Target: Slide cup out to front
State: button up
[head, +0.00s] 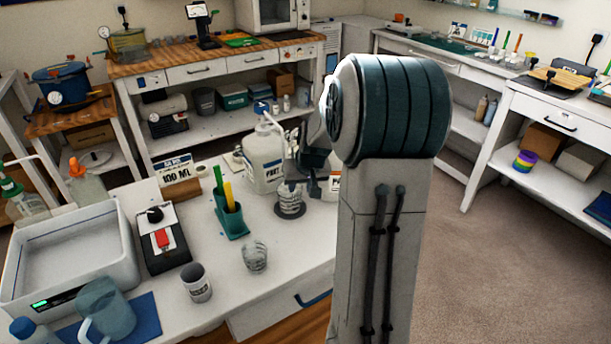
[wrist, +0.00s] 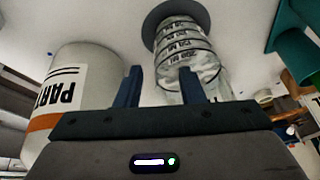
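A clear ribbed measuring cup (head: 290,194) stands upright on a dark round disc (head: 290,211), in front of the white jug (head: 264,160) labelled PART. In the upside-down wrist view the cup (wrist: 178,48) shows printed markings, with the disc (wrist: 150,22) at its base and the jug (wrist: 75,105) to the left. My gripper (wrist: 162,85) is open, its two dark fingers apart. The right finger overlaps the cup in the picture; the left finger is in front of the gap between jug and cup. I cannot tell whether any finger touches the cup.
A green holder (head: 231,220) with sticks stands left of the cup. Another clear cup (head: 254,257) and a printed mug (head: 196,284) stand nearer the front. Bare tabletop lies in front of the disc.

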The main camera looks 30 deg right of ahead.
jog(key=shift+x, duration=1.35)
grip_shut()
